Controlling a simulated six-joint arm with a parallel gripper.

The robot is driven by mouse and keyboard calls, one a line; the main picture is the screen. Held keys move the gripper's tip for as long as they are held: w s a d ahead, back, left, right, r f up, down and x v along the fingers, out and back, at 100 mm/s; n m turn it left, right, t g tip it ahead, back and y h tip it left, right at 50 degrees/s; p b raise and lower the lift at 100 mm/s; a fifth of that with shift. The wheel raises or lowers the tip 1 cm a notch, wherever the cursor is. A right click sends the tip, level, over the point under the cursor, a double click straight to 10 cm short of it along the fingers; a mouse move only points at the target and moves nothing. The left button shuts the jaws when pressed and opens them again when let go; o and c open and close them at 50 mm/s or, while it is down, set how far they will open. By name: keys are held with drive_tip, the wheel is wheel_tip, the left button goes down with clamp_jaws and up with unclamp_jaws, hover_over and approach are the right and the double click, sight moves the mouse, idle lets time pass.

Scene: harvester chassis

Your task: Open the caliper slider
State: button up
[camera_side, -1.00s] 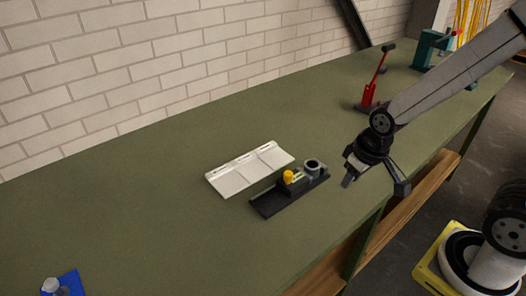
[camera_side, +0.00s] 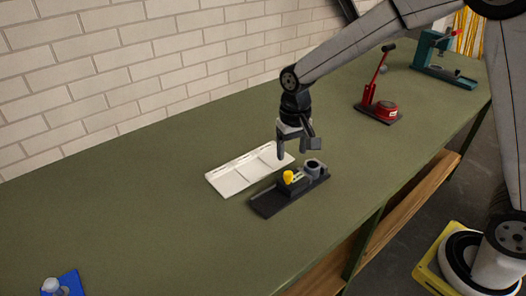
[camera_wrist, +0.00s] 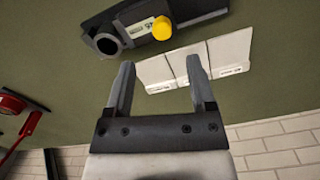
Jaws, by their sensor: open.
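The caliper device is a dark base (camera_side: 264,205) on the green table, with a yellow knob (camera_side: 288,176) and a grey ring (camera_side: 314,167) on top. In the wrist view the yellow knob (camera_wrist: 162,27) and the dark ring (camera_wrist: 107,42) lie beyond my fingertips, near the top edge. My gripper (camera_side: 296,152) points down above the table just behind the device, apart from it. Its two fingers also show in the wrist view (camera_wrist: 160,75), spread apart with nothing between them.
A white panelled tray (camera_side: 235,177) lies behind the device. A red lever tool (camera_side: 378,108) and a teal press (camera_side: 440,62) stand farther right. A blue item (camera_side: 66,284) lies at the front left. A brick wall (camera_side: 130,70) borders the table's back; the left tabletop is clear.

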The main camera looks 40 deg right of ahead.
sight(288, 173)
drive_tip(key=shift+w+a, duration=0.15)
drive_tip(key=shift+f, duration=0.1)
drive_tip(key=shift+f, duration=3.8)
clamp_jaws()
